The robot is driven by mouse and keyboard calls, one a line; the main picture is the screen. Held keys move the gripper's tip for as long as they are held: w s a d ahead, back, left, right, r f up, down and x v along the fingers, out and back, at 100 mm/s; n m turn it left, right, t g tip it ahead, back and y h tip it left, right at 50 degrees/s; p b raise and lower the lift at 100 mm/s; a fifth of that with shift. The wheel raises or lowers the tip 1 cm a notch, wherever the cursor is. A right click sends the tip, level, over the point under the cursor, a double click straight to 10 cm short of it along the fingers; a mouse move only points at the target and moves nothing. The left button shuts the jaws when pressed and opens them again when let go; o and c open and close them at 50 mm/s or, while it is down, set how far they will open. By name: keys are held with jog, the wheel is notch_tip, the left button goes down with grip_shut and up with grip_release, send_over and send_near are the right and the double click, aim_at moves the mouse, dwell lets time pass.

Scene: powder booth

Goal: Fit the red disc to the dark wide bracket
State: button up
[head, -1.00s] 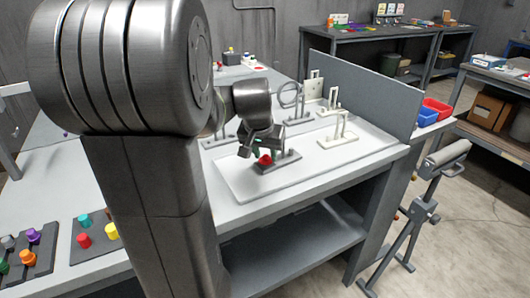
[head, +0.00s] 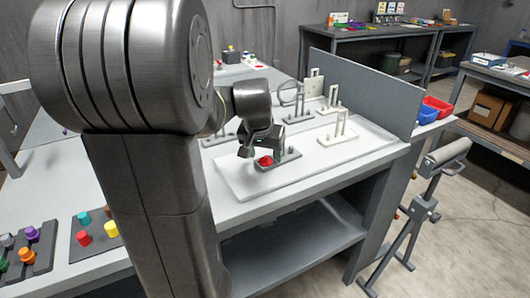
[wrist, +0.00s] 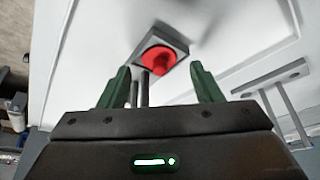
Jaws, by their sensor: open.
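The red disc (wrist: 160,58) sits at the end of the dark wide bracket's base, with a dark ring around it, in the wrist view. It also shows in the head view (head: 265,160), just below my gripper. The dark wide bracket (wrist: 180,42) has a flat grey base and thin upright posts (wrist: 139,92); its base shows in the head view (head: 289,158). My gripper (wrist: 160,78) is open, with green fingers apart and the posts showing between them. The disc appears beyond the fingertips, not held. I cannot tell whether it is fully seated.
The bracket stands on a white tray (head: 240,190) on the bench. A pale bracket (head: 338,135) stands to the right, and other brackets stand behind. A grey panel (head: 360,90) closes the bench's right side. The tray's front is clear.

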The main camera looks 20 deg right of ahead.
jog(key=p+v, duration=0.1)
jog(key=v, duration=1.2)
jog(key=shift+r+p, duration=0.3)
jog(key=shift+r, duration=0.1)
